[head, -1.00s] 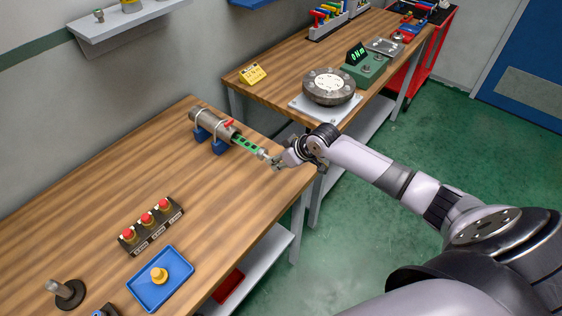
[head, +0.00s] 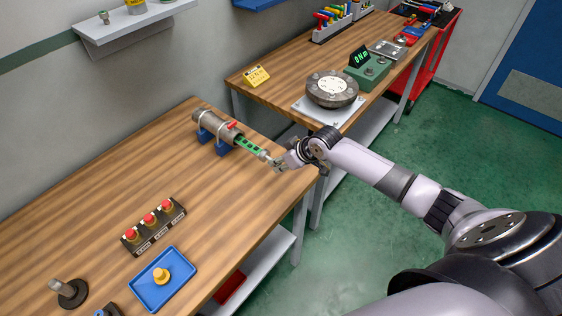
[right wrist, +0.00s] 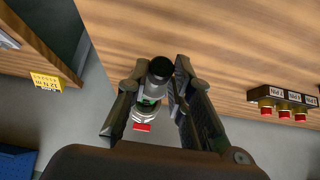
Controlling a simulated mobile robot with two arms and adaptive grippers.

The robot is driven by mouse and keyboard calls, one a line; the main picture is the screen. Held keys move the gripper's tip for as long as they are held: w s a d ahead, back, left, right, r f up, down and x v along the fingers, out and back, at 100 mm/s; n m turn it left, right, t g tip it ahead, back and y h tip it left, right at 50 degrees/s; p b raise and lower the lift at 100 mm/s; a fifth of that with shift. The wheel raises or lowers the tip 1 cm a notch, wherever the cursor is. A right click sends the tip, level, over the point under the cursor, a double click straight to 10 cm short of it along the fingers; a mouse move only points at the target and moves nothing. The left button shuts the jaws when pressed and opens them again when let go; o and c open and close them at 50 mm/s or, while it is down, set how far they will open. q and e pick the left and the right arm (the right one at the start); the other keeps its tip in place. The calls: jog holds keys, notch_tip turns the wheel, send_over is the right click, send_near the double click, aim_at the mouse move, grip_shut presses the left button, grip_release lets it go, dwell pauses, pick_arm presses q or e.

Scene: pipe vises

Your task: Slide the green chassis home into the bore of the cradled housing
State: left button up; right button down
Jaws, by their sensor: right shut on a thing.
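The grey-brown cylindrical housing (head: 214,124) lies strapped in blue cradle supports (head: 223,147) at the far end of the near bench. A red part (head: 232,125) sits on its top near the bore. The green chassis (head: 249,146) sticks partly out of the housing's near right end, in line with it; its inner end is hidden inside. My right gripper (head: 275,162) is shut on the chassis's pale outer end. In the right wrist view, the fingers of my right gripper (right wrist: 156,84) flank a silver, black-ended piece with green behind it. My left gripper is out of view.
A bank of red buttons (head: 154,226) and a blue tray (head: 180,291) with a yellow piece lie nearer on the bench. A dark-based post (head: 68,293) stands left. The second bench holds a round fixture (head: 332,89). Bench around the housing is mostly clear.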

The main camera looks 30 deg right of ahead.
aim_at(265, 155)
jog(key=shift+w+a+b, duration=0.3)
jog(key=shift+w, duration=0.45)
jog(key=shift+w+a+b, duration=0.3)
jog(key=shift+w+a, duration=0.05)
jog(key=shift+w, duration=0.4)
jog(key=shift+w+a+b, duration=0.3)
jog(key=shift+w, duration=0.45)
jog(key=shift+r, duration=0.1)
jog(key=shift+w+a, duration=0.25)
jog(key=shift+w, duration=0.4)
jog(key=shift+w+a+b, duration=0.35)
jog(key=shift+w+b, duration=0.25)
jog(key=shift+w, duration=0.25)
jog(key=shift+w+a+b, duration=0.35)
jog(key=shift+w+b, duration=0.2)
jog(key=shift+w, duration=0.3)
